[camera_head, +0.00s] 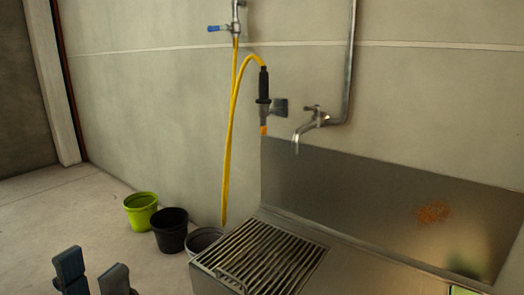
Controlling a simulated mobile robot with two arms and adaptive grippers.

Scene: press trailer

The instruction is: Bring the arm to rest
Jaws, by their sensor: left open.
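My left gripper (92,283) shows at the bottom left edge of the head view. Its two dark fingertips stand apart, open, with nothing seen between them. The rest of my left arm is out of the picture. My right gripper is not in view.
A metal sink with a slatted grate (262,257) stands at the lower middle. Green (140,211), black (169,231) and grey (203,240) buckets stand on the floor left of it. A yellow hose (229,150) and a tap (309,126) are on the wall. The left floor is clear.

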